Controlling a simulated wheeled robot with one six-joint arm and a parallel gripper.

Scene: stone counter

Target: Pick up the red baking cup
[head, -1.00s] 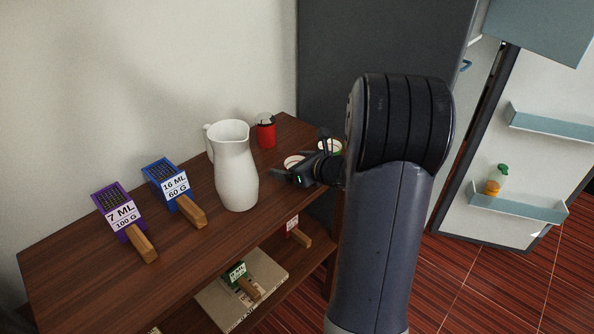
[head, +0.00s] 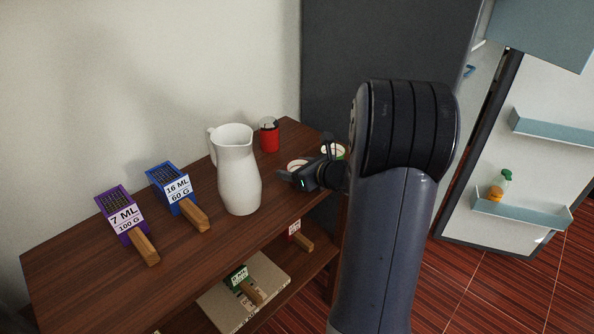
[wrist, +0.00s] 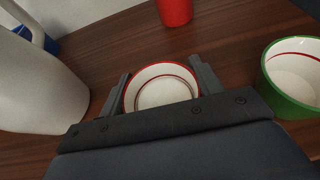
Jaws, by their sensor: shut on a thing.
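The red baking cup (wrist: 160,92) has a red rim and a cream inside with a thin inner ring. It stands upright at the right end of the wooden counter, and in the head view it is partly hidden (head: 297,163) behind my gripper. My gripper (wrist: 163,80) has one finger on each side of the cup and is shut on it. In the head view my gripper (head: 308,176) is low at the counter's right end. I cannot tell whether the cup's base touches the wood.
A green baking cup (wrist: 295,75) stands close on the right. A white pitcher (head: 236,180) is close on the left. A red container (head: 269,136) stands behind. Blue (head: 176,186) and purple (head: 122,210) graters or scoops lie further left. A fridge door (head: 520,170) stands open at right.

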